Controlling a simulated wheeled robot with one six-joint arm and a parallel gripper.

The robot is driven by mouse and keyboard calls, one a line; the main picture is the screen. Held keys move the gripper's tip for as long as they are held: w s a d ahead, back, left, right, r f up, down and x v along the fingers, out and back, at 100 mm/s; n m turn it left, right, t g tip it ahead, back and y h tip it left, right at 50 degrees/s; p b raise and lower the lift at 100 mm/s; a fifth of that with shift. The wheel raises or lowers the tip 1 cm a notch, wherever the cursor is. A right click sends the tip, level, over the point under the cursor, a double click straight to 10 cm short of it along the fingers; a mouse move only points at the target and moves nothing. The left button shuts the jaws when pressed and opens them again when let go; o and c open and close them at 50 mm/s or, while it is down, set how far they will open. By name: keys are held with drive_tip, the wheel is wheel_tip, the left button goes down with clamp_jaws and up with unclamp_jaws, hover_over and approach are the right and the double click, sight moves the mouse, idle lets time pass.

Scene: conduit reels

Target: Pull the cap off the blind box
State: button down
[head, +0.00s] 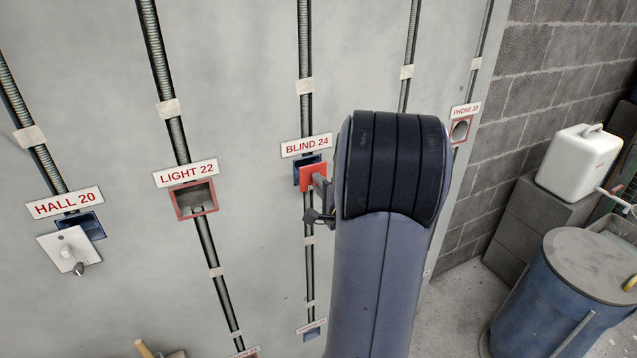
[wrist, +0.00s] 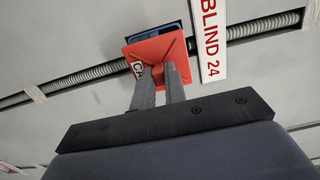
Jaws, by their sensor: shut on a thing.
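The blind box (head: 302,164) is a blue box set in the grey wall under the BLIND 24 label (head: 307,146). A red square cap (head: 307,178) is in front of it, with the blue box showing above and to the left. My gripper (head: 318,186) is shut on the cap. In the wrist view both fingers (wrist: 161,84) close on the middle of the cap (wrist: 173,48), which looks turned against the blue box edge (wrist: 152,31) behind it. The cap hides most of the box. I cannot tell how wide any gap between them is.
The LIGHT 22 box (head: 194,200) is open at left. A HALL 20 box (head: 91,227) has a white plate hanging in front. The PHONE 30 box (head: 460,129) is at right. A blue drum (head: 545,300) and white container (head: 580,165) stand at far right.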

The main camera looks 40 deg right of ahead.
drive_tip(key=shift+v, duration=2)
